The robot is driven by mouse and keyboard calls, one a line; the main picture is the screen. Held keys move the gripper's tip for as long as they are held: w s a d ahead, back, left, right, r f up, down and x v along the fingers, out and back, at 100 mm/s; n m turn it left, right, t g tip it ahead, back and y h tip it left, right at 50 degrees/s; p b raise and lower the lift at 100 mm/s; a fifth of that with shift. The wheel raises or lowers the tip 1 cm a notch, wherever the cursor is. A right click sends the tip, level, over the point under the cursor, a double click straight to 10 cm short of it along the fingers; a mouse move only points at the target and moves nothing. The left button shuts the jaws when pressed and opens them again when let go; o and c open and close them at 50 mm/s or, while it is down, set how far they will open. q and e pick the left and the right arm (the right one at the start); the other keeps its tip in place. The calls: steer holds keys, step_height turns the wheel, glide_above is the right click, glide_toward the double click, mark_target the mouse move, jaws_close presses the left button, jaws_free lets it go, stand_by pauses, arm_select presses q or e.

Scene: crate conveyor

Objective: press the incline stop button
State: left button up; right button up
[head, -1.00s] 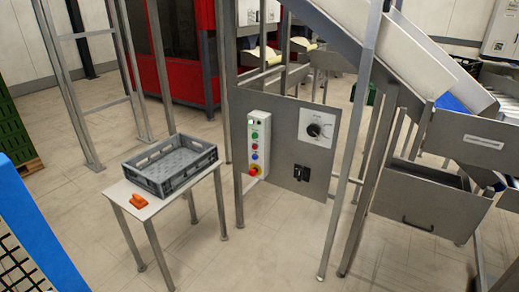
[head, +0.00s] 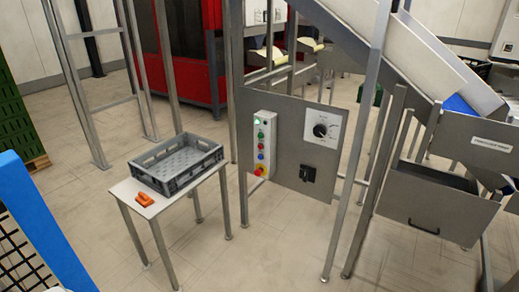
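A white button box (head: 262,143) is mounted on the left side of a grey metal control panel (head: 290,172). It carries a vertical row of small buttons: a lit green one at the top, others in green, red and blue below. At the bottom is a larger red button on a yellow base (head: 260,171). Which button is the incline stop cannot be read; the labels are too small. A black dial on a white plate (head: 323,127) and a black switch (head: 307,173) sit to the right. Neither of my grippers is in the head view.
A small table (head: 134,207) with a grey crate (head: 150,180) and an orange object (head: 145,198) stands left of the panel. A metal post (head: 360,150) rises right of the panel. A blue-framed barrier (head: 38,215) is at the near left. Floor before the panel is clear.

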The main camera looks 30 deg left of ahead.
arm_select(q)
jaws_close()
stand_by(1.0)
